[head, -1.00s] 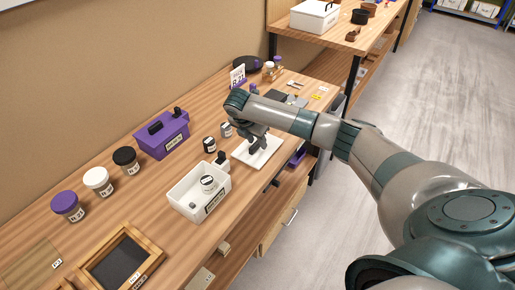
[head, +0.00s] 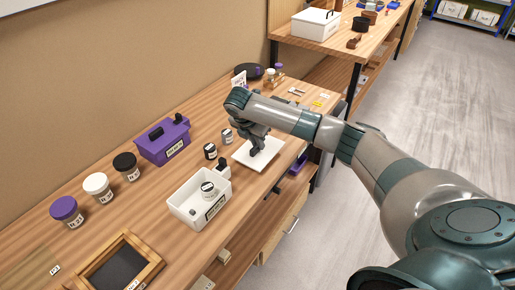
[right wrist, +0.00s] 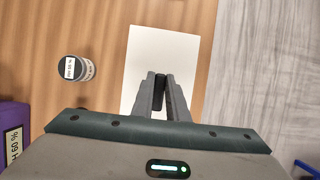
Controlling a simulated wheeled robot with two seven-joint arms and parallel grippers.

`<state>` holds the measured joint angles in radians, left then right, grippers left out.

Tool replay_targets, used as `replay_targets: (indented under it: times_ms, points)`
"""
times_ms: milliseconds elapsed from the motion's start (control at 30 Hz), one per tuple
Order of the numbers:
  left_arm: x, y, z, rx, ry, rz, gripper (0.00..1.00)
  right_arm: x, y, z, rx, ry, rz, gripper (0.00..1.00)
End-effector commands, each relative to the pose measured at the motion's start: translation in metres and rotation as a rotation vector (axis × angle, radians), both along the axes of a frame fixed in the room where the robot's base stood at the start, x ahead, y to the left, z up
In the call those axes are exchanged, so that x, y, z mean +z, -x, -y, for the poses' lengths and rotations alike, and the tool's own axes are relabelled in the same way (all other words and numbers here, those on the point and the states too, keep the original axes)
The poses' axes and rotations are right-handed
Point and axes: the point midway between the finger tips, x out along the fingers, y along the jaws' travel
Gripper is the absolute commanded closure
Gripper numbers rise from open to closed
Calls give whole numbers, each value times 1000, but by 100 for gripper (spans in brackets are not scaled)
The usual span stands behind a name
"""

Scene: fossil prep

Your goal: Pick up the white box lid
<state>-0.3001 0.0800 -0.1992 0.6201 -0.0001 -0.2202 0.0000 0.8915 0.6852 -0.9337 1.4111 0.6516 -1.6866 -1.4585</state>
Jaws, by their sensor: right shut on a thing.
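The white box lid (head: 244,155) lies flat on the wooden workbench, beside the open white box. It also shows in the right wrist view (right wrist: 162,50) as a plain white rectangle. My right gripper (head: 257,150) is above the lid and shut on the lid's dark handle (right wrist: 160,92); the fingers stand on both sides of it. The fingers cover part of the lid. I cannot tell whether the lid is lifted off the bench. My left gripper is in neither view.
The white box (head: 186,207) holds a jar and stands near the lid. Small jars (head: 210,151) stand left of the lid, and a purple box (head: 164,140) is farther left. Jars with purple, white and black caps line the back. The bench's front edge is close to the lid.

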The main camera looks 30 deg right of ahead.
Motion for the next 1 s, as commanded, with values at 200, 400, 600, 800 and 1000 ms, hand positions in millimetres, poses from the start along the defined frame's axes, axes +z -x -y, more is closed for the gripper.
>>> replay_targets:
  times_ms: [200, 400, 600, 800, 1000]
  points:
    - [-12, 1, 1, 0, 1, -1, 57, 27, 16, 14, -1, 2, 2, 100]
    - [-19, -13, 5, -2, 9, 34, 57, 50, 47, 37, -1, 2, 3, 100]
    - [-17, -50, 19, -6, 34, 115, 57, 70, 74, 57, -1, 2, 1, 100]
    - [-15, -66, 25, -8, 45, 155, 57, 83, 89, 68, -1, 1, 1, 100]
    - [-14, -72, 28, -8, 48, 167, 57, 86, 93, 70, 0, 0, 0, 100]
